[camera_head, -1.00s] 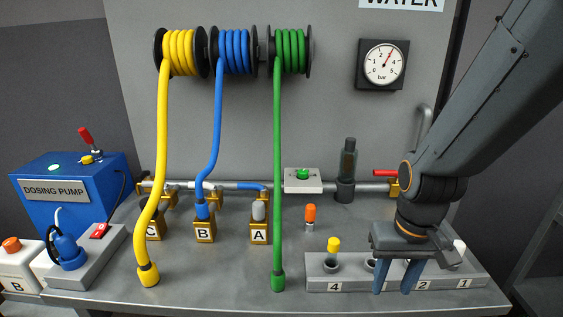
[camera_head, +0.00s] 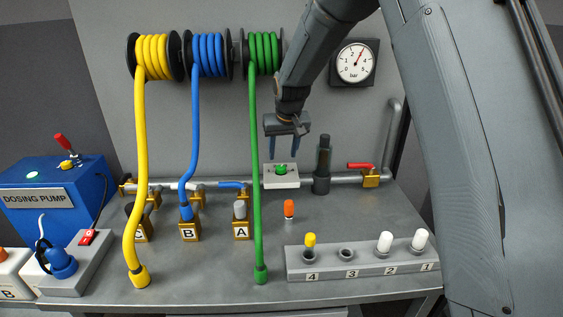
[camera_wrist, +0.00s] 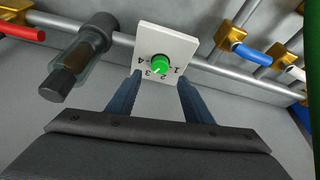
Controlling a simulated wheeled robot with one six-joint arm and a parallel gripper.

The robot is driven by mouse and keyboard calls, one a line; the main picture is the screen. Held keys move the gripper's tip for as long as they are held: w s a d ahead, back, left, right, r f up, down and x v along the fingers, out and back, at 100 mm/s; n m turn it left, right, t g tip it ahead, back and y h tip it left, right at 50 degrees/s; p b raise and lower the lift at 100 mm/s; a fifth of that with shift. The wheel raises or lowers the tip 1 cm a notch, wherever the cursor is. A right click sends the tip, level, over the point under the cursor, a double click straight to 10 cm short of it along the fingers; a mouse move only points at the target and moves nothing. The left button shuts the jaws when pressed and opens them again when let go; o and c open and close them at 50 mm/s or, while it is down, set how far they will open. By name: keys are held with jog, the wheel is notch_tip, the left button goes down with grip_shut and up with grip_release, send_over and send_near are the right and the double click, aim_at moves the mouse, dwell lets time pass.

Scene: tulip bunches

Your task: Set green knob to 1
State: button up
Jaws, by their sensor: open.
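The green knob (camera_head: 281,169) sits on a white plate (camera_head: 267,183) on the pipe at the back of the bench. In the wrist view the knob (camera_wrist: 160,63) shows near the top, with the numbers 1 to 4 around it on the plate (camera_wrist: 150,35). A pale mark on the knob seems to point down towards 2 or 3; I cannot tell which exactly. My gripper (camera_head: 282,154) is open and empty, fingers pointing down, just above the plate. In the wrist view its two fingers (camera_wrist: 160,82) flank the knob from below, apparently not touching it.
A dark cylinder (camera_head: 322,165) stands right of the plate, with a red-handled valve (camera_head: 370,176) beyond it. The green hose (camera_head: 257,180) hangs close on the left. An orange-capped piece (camera_head: 289,208) stands in front. A numbered rack (camera_head: 330,268) lies at the front right.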

aim_at(281, 167)
jog(key=shift+p+x, duration=1.1)
jog(key=shift+x, duration=2.4)
jog(key=c, duration=1.1)
